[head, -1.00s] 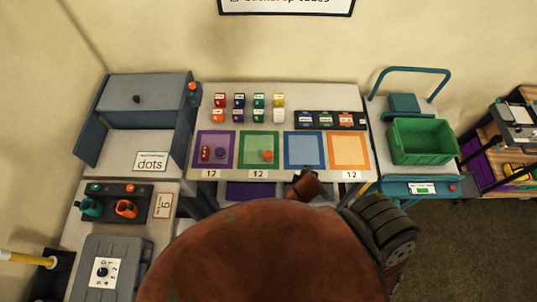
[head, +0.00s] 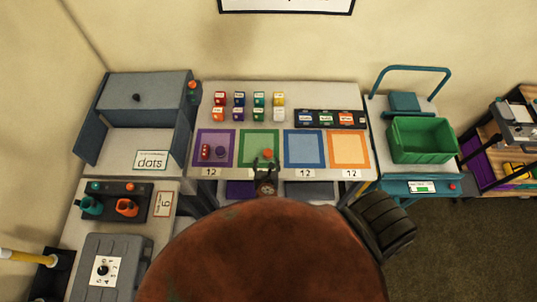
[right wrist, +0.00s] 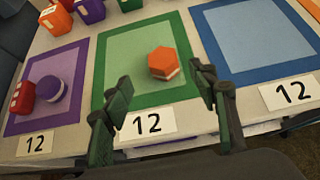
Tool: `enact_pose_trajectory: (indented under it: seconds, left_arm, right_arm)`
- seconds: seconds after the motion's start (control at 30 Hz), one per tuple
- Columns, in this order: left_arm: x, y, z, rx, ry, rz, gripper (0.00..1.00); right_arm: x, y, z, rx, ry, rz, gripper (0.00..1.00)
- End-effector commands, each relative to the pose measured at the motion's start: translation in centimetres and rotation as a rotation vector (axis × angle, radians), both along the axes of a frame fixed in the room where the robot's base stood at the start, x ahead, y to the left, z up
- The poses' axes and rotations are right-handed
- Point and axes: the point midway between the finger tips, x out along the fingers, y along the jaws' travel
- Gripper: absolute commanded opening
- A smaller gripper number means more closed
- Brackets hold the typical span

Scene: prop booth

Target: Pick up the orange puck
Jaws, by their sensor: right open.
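The orange puck (head: 268,153) sits on the green-bordered square (head: 247,135) of the table. In the right wrist view the orange puck (right wrist: 163,62) has a hexagonal top and a pale band on its side. My right gripper (head: 265,162) is at the front part of the green square, close to the puck on its near side. In the right wrist view my right gripper (right wrist: 160,82) is open, with its fingers apart and the puck beyond and between them. Nothing is held. My left gripper is not in view.
A purple puck (right wrist: 51,88) and a red block (right wrist: 22,97) stand on the purple square at left. Several coloured blocks stand behind the squares. The blue square (head: 305,150) and orange square (head: 348,151) are empty. A green crate (head: 422,140) stands at right.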

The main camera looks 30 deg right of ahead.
Motion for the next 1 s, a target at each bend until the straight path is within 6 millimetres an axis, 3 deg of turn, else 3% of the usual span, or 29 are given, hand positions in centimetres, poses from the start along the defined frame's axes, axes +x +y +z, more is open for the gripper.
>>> enact_pose_trajectory:
  seconds: [0.5, 0.77, 1.0]
  left_arm:
    - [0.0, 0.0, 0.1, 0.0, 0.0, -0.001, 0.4]
    - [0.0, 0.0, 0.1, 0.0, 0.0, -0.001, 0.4]
    - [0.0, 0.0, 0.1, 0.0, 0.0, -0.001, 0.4]
  right_arm:
    - [4.4, -3.3, -3.3, 0.003, -0.001, -0.006, 0.54]
    - [4.6, -3.5, -3.5, 0.005, -0.002, -0.007, 0.54]
    - [4.6, -3.5, -3.5, 0.005, -0.002, -0.007, 0.39]
